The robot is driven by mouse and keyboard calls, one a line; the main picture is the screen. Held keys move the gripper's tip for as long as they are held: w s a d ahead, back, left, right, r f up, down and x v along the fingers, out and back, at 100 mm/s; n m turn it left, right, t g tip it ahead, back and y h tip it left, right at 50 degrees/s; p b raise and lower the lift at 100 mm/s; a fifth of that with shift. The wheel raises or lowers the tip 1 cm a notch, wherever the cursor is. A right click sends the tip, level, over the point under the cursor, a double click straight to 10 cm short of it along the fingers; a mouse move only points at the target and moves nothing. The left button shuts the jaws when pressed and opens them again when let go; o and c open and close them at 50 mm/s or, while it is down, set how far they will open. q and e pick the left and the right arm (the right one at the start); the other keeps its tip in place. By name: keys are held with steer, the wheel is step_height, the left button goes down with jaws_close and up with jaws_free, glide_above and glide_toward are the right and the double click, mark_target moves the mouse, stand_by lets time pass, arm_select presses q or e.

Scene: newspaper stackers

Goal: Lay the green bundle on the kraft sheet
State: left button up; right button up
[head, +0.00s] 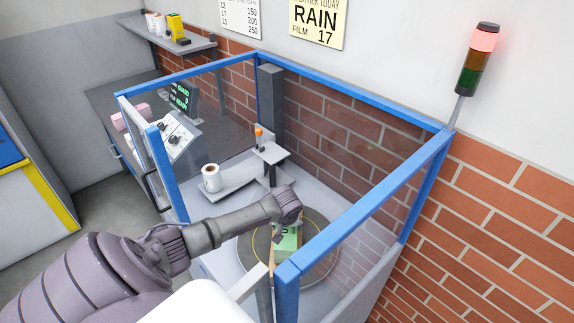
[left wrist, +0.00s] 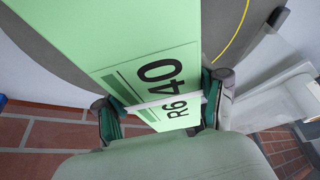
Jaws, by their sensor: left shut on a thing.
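The green bundle (head: 287,243) is inside the blue-framed enclosure, over the round grey turntable (head: 318,262) with its yellow ring. My left gripper (head: 288,222) is shut on it from above. In the left wrist view the bundle (left wrist: 120,35) carries a label reading R640 and a white strap, with my left gripper's fingers (left wrist: 163,104) on either side. A narrow tan strip (head: 273,247) shows beside the bundle and may be the kraft sheet; the rest is hidden. I cannot tell whether the bundle touches it. My right gripper is not in view.
Blue frame posts (head: 287,292) and clear panels surround the turntable. A grey column (head: 271,125) with a small shelf stands behind. A control panel (head: 172,138) is outside the left panel.

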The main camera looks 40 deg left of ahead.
arm_select(q)
steer(key=shift+f, duration=0.4)
stand_by(0.4)
steer(key=o, duration=1.7)
steer(key=shift+o, duration=1)
steer(key=shift+s+d+f, duration=0.1)
steer(key=shift+s+f, duration=0.05)
steer(key=shift+f, duration=0.05)
steer(key=v, duration=1.2)
steer(key=shift+r, duration=0.15)
